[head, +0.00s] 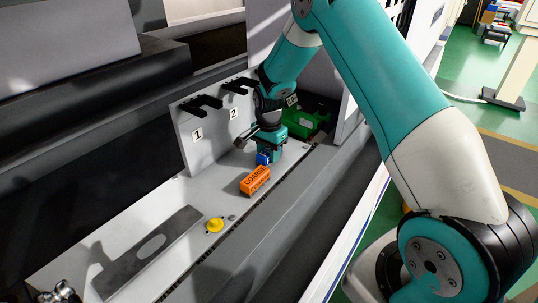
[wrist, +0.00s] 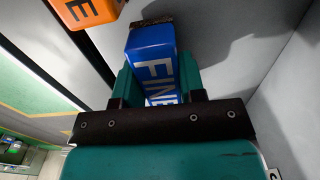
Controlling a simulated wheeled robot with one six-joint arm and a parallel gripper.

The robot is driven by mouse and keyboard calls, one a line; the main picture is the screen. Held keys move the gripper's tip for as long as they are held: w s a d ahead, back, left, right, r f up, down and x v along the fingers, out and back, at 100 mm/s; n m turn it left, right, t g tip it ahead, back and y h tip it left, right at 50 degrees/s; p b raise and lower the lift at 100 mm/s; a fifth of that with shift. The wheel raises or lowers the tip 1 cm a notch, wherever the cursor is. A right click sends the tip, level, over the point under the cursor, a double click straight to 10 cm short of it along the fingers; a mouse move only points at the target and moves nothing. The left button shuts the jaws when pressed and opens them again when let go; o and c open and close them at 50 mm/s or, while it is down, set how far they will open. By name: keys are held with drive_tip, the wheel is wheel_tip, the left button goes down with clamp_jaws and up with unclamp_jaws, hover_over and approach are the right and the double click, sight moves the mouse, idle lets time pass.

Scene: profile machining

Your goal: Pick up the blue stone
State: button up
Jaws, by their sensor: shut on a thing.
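The blue stone (wrist: 152,50) is a blue block with white "FINE" lettering. In the wrist view it sits between the two teal fingers of my gripper (wrist: 158,88), which is shut on it. Its near end is hidden by the gripper. In the head view only a small part of the blue stone (head: 263,158) shows below my gripper (head: 268,152), just behind the orange stone. I cannot tell whether it still touches the grey ledge.
An orange block marked "COARSE" (head: 255,181) lies close in front. A yellow knob (head: 215,225) and a flat slotted metal plate (head: 150,248) lie nearer on the ledge. A green object (head: 305,122) is behind. An upright panel with black brackets (head: 205,104) stands left.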

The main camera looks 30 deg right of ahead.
wheel_tip(320, 180, up, 19)
drive_tip(key=b, duration=0.3)
drive_tip(key=shift+r+b, duration=0.15)
drive_tip(key=shift+b, duration=0.2)
